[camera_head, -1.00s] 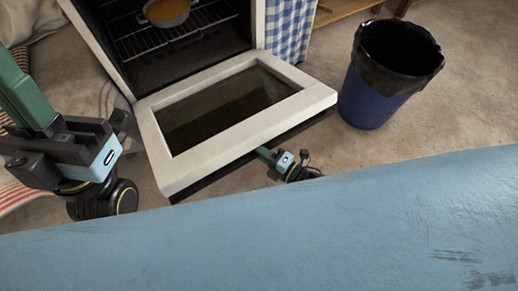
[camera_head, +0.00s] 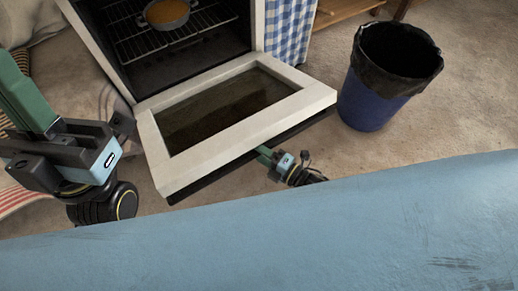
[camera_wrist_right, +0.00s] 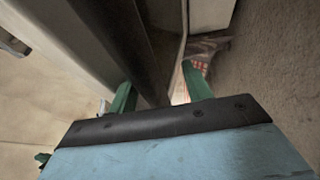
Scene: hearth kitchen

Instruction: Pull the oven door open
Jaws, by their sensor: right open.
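The white oven door (camera_head: 236,135) hangs folded down, close to level, with its dark window facing up. The oven cavity (camera_head: 200,38) is exposed behind it. My right gripper (camera_head: 266,154) is at the door's front edge, its fingertips partly hidden beneath it. In the right wrist view its two green fingers (camera_wrist_right: 158,90) are apart, with a dark bar or door edge running between and beyond them. I cannot tell whether they touch it. My left gripper (camera_head: 45,130) is at the left, pointing up and away from the door; its finger gap is not clear.
A pot with orange contents (camera_head: 167,13) sits on the oven rack (camera_head: 140,45). A blue bin with a black liner (camera_head: 372,95) stands right of the door. A blue-and-white checked cloth (camera_head: 290,30) hangs beside the oven. Floor is clear beyond the bin.

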